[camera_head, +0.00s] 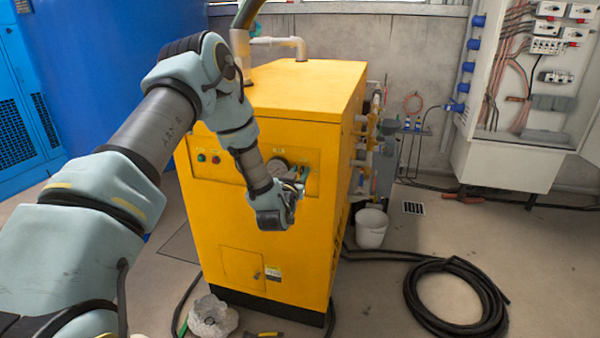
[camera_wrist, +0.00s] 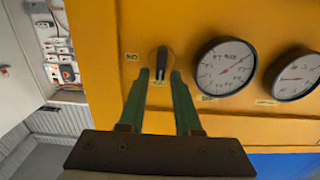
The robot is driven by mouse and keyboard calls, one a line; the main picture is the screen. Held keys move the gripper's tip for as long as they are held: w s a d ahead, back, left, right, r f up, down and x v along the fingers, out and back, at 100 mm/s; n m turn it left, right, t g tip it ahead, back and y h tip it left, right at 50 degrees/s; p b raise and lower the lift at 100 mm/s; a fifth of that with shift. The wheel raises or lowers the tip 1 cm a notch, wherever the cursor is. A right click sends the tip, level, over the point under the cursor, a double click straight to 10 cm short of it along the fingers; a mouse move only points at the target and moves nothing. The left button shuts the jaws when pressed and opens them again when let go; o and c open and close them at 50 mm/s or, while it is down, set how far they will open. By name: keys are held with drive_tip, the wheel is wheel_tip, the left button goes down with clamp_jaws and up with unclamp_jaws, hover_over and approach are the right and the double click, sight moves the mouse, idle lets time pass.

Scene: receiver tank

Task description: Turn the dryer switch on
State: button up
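The dryer is a yellow cabinet (camera_head: 215,230) in the middle of the head view. Its switch (camera_wrist: 161,62), a dark narrow knob on a round pale plate, shows in the wrist view and points roughly up and down in the picture. A small label (camera_wrist: 132,57) reading "ON" upside down is left of it, and another label sits below. My gripper (camera_wrist: 160,76) is open, with one green finger on each side of the knob. I cannot tell whether they touch it. In the head view my gripper (camera_head: 296,188) is at the panel's right end and hides the switch.
Two round gauges (camera_wrist: 224,68) sit right of the switch in the wrist view. Pipes and valves (camera_head: 366,140) line the cabinet's right side. A white bucket (camera_head: 371,230) and a coiled black hose (camera_head: 410,290) are on the floor. An open electrical cabinet (camera_head: 500,165) stands at right.

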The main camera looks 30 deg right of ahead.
clamp_jaws()
drive_tip(key=shift+b, duration=0.3)
drive_tip(key=m+b, duration=0.5)
drive_tip(key=m, duration=0.1)
drive_tip(key=f+m+b, duration=0.1)
drive_tip(key=m+b, duration=0.4)
drive_tip(key=m, duration=0.1)
drive_tip(key=s+d+m+b, duration=0.1)
drive_tip(key=m+b, duration=0.4)
drive_tip(key=m, duration=0.1)
drive_tip(key=shift+f, duration=0.3)
idle(0.4)
drive_tip(key=shift+o, duration=1.3)
unclamp_jaws()
